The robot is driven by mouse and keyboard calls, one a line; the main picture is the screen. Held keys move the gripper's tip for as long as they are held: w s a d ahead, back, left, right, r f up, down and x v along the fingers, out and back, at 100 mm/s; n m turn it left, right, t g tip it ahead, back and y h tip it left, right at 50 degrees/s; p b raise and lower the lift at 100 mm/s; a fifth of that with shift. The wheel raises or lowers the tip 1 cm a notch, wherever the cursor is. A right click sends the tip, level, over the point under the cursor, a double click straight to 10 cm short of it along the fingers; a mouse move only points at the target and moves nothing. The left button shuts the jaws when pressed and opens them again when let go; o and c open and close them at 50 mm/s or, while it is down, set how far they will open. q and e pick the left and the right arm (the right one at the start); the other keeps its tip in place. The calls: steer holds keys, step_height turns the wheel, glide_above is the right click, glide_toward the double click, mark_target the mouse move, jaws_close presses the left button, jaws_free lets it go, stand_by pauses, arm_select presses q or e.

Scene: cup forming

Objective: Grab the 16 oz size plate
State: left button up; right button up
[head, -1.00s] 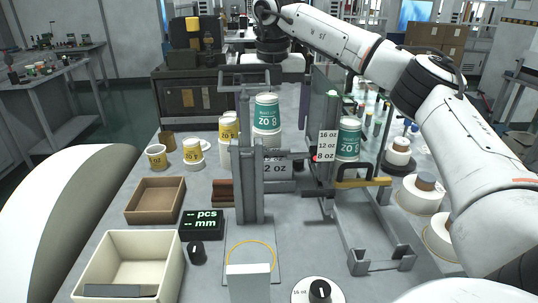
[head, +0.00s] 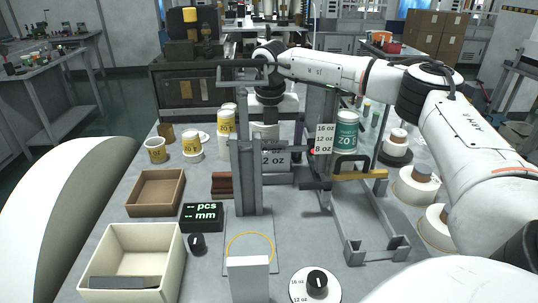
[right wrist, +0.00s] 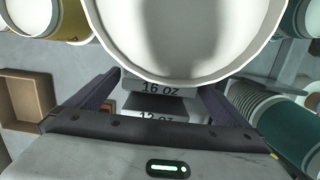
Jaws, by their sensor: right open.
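The 16 oz plate (right wrist: 160,86) is a grey block with black lettering in the right wrist view, in line with the space between my fingers. My left gripper is not in view.
A white round cup (right wrist: 185,35) fills the top of the right wrist view. Grey posts (head: 247,175) stand in front of my right wrist. A size sign (head: 324,138) and teal-labelled cups (head: 346,133) are to the right, yellow-labelled cups (head: 226,125) to the left.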

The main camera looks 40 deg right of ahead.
steer(key=shift+c, duration=0.4)
steer(key=c, duration=1.1)
steer(key=shift+r, duration=0.15)
